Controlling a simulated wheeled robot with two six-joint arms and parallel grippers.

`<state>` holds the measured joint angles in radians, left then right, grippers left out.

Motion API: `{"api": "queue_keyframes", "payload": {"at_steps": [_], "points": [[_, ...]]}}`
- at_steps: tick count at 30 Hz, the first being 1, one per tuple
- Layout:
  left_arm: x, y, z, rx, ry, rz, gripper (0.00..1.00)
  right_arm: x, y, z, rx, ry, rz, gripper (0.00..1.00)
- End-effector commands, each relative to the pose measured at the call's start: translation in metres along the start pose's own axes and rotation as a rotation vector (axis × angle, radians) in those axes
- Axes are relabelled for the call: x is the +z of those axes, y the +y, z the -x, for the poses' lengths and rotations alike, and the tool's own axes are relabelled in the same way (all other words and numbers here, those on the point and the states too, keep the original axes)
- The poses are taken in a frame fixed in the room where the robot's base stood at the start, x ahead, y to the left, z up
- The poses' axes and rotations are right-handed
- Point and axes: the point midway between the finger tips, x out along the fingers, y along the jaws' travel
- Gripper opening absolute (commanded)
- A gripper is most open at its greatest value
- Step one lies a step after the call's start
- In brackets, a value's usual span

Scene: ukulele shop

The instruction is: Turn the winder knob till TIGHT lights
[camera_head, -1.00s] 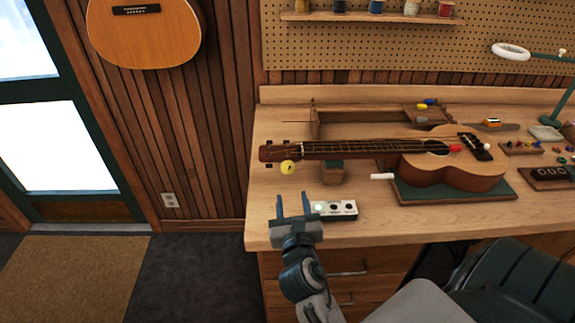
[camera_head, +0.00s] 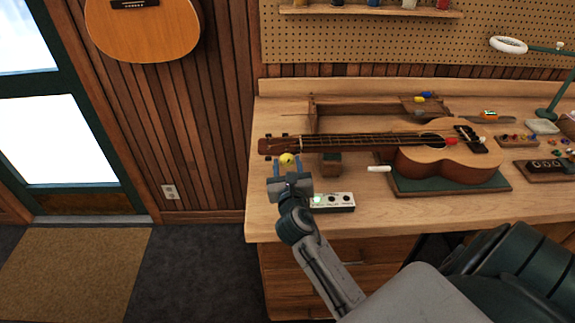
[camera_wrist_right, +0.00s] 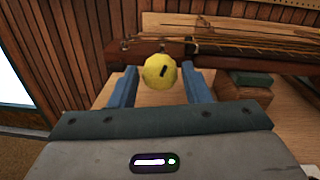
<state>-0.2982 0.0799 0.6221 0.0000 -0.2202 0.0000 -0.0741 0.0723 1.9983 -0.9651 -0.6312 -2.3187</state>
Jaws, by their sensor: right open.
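The yellow winder knob (camera_head: 287,159) is at the headstock end of the ukulele (camera_head: 440,165), which lies on the bench. A dark mark shows on the knob's face in the right wrist view (camera_wrist_right: 157,72). My right gripper (camera_head: 286,168) is open, with one blue finger on each side of the knob and visible gaps between. A white indicator box (camera_head: 340,207) stands just right of the gripper. Its left lamp glows green and the other two look dark; its labels are too small to read. My left gripper is not in view.
A dark neck-support block (camera_head: 331,164) stands under the ukulele neck. The body rests on a green mat (camera_head: 405,186), with a white stick (camera_head: 379,168) beside it. A wooden rack is behind the neck. The bench front (camera_head: 385,221) is mostly clear.

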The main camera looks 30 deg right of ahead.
Motion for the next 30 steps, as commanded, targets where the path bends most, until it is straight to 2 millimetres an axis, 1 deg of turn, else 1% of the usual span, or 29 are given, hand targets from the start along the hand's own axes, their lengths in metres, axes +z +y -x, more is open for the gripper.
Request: {"api": "queue_keyframes", "payload": {"at_steps": [1,3,6,13,17,23,30], "points": [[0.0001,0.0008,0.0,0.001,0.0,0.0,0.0,0.0,0.0,0.0001,0.0,0.0,0.0,0.43],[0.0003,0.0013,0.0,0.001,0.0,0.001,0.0,0.0,0.0,0.0002,0.0,0.0,0.0,0.29],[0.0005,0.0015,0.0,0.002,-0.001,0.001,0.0,0.0,0.0001,0.0002,0.0,0.0,0.0,0.11],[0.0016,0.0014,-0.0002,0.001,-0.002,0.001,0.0,0.0,0.0001,0.0003,0.0,-0.001,-0.012,0.11],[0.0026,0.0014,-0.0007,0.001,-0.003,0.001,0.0,-0.0001,0.0,0.0003,0.0,-0.003,-0.049,0.11],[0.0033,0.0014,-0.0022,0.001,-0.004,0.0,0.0,-0.0004,-0.0003,0.0001,-0.002,-0.009,-0.168,0.11],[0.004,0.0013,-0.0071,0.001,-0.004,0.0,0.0,-0.0014,-0.0006,0.0,-0.003,-0.019,-0.384,0.11]]}}
